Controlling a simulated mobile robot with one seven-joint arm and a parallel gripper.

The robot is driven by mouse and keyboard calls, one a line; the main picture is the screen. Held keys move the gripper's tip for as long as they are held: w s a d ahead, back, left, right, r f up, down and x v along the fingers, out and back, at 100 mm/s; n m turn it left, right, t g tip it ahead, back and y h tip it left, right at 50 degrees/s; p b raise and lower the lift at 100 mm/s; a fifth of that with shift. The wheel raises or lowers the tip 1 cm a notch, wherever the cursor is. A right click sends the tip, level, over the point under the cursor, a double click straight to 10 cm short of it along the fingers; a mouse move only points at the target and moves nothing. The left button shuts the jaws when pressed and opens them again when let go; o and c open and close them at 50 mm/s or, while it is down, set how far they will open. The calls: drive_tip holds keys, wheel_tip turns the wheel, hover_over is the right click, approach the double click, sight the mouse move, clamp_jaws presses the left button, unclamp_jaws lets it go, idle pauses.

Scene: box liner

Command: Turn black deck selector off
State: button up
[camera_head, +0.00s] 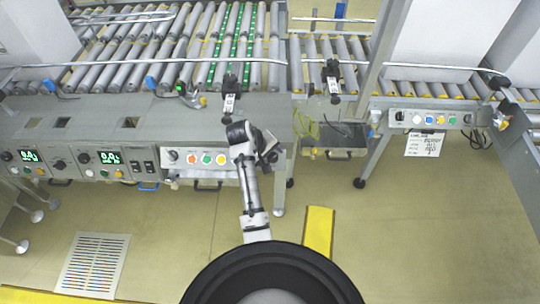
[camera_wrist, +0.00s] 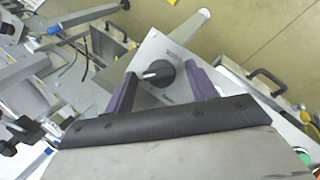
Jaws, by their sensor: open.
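A round black selector (camera_wrist: 158,74) with a white pointer sits on a light grey panel in the wrist view. My gripper (camera_wrist: 159,77) is open, with one purple finger on each side of the selector. Gaps show between the fingers and the knob, and I cannot tell how far the fingertips are from the panel. In the head view my gripper (camera_head: 268,152) is at the right end of the front button panel. It hides the selector there.
Orange, green and yellow buttons (camera_head: 206,157) line the panel left of my gripper, with another black knob (camera_head: 172,155) at its left end. Roller conveyors (camera_head: 220,50) lie behind. A second button panel (camera_head: 428,118) stands to the right. The floor in front is mostly clear.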

drive_tip(key=c, duration=1)
drive_tip(key=shift+r+p, duration=0.1)
drive_tip(key=shift+p, duration=0.3)
drive_tip(key=n+t+h+p, duration=0.1)
drive_tip(key=n+p, duration=0.1)
drive_tip(key=p, duration=0.1)
drive_tip(key=shift+s+a+n, duration=0.1)
drive_tip(key=shift+s+n, duration=0.05)
drive_tip(key=shift+n, duration=0.25)
drive_tip(key=n+t+p, duration=0.1)
drive_tip(key=n+t+h+p, duration=0.1)
drive_tip(key=n, duration=0.1)
drive_tip(key=n+p, duration=0.1)
drive_tip(key=n, duration=0.1)
drive_tip(key=shift+s+a+f+t+h+p, duration=0.15)
drive_tip(key=shift+f+t+h+p, duration=0.15)
drive_tip(key=shift+t, duration=0.1)
drive_tip(key=o, duration=1)
